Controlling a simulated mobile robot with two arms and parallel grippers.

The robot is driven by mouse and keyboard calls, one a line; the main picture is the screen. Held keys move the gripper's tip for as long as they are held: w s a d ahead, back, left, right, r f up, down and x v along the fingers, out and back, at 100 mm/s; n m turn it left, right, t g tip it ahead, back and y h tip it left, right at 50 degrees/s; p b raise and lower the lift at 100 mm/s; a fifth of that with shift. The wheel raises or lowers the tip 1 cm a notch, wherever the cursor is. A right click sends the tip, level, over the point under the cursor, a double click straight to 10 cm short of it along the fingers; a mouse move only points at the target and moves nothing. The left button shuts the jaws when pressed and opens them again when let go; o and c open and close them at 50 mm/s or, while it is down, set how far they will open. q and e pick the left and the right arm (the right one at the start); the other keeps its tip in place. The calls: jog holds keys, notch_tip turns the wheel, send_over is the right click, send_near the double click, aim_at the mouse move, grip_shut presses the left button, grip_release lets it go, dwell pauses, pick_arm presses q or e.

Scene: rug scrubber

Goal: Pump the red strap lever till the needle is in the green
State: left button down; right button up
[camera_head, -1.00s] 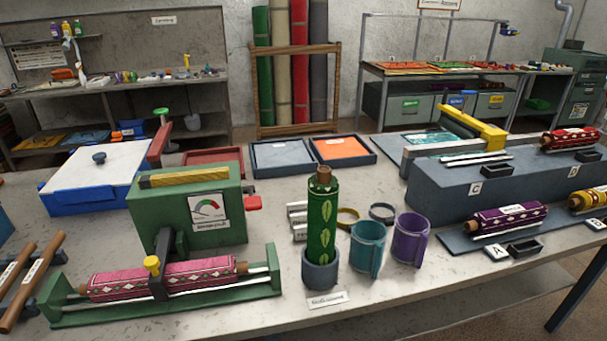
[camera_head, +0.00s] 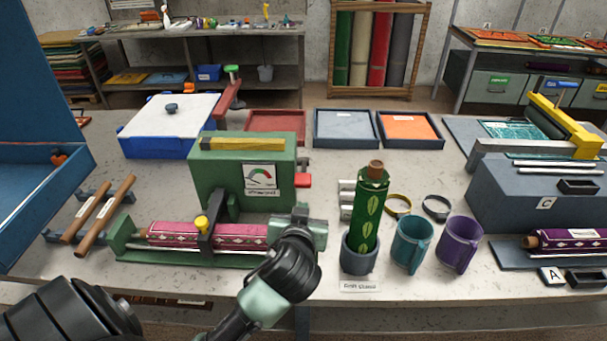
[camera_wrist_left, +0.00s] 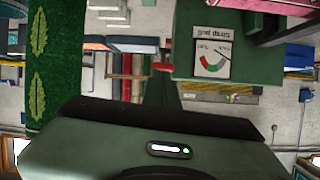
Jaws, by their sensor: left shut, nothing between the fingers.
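The green press box (camera_head: 240,172) stands on the table with a gauge (camera_head: 260,177) on its front. A short red lever (camera_head: 303,180) sticks out of the box's right side. It also shows in the left wrist view (camera_wrist_left: 162,67), where the scene is upside down. The gauge (camera_wrist_left: 212,60) carries red and green arcs; its needle is too fine to place surely. My left gripper (camera_head: 300,226) is shut and empty, in front of and below the lever, apart from it. It hides the right end of the green rug cradle (camera_head: 125,240). My right gripper is out of view.
A green patterned roll (camera_head: 371,210) stands in a grey cup close to the gripper's right. Teal (camera_head: 411,245) and purple (camera_head: 460,243) cups stand further right. Trays (camera_head: 345,128) lie behind. A pink rug roll (camera_head: 245,235) lies in the cradle.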

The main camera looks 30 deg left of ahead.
pick_arm(q)
notch_tip(320, 180, up, 6)
jog(key=w+a+n+t+y, duration=0.1)
jog(key=shift+n+y, duration=0.3)
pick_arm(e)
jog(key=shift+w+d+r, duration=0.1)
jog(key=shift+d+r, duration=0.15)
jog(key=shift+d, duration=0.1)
pick_arm(q)
jog(key=shift+w+r, duration=0.1)
jog(key=shift+w, duration=0.05)
jog(key=p, duration=0.4)
send_over(303, 179)
jog(key=s+d, duration=0.1)
jog(key=s, duration=0.1)
notch_tip(303, 179, down, 2)
notch_tip(303, 179, down, 3)
jog(key=shift+w+r+p, duration=0.1)
jog(key=shift+w+p, duration=0.05)
jog(key=shift+p, duration=0.15)
jog(key=shift+f, duration=0.85)
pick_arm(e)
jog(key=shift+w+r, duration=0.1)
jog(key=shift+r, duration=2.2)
pick_arm(q)
jog(key=shift+d+f, duration=0.1)
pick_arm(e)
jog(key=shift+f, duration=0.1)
